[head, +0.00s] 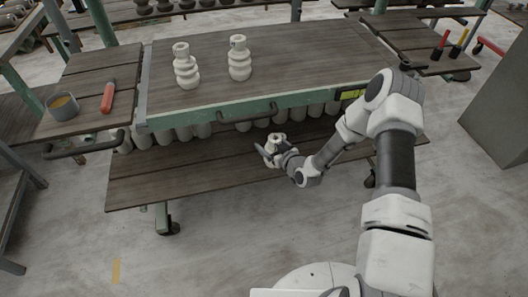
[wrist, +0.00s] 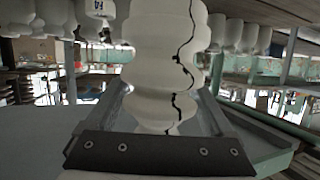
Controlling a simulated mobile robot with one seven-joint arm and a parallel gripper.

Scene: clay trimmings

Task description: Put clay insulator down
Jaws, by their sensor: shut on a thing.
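A white ribbed clay insulator (head: 274,140) is between the fingers of my gripper (head: 268,154), at the front of the cart's lower shelf (head: 200,174). In the wrist view the insulator (wrist: 165,50) fills the middle, with a dark jagged crack down its right side. My gripper (wrist: 163,115) is shut on it, with one finger on each side. I cannot tell whether its base touches the shelf. Two more white insulators stand upright on the cart's top (head: 310,55): one at the left (head: 186,68), one near the middle (head: 239,60).
Several pale insulators (head: 185,130) line the back of the lower shelf, under the green top edge (head: 215,112). The shelf's front left is bare. A cup (head: 62,104) and a red-handled tool (head: 107,97) lie on the left side table. More tools (head: 440,45) are at right.

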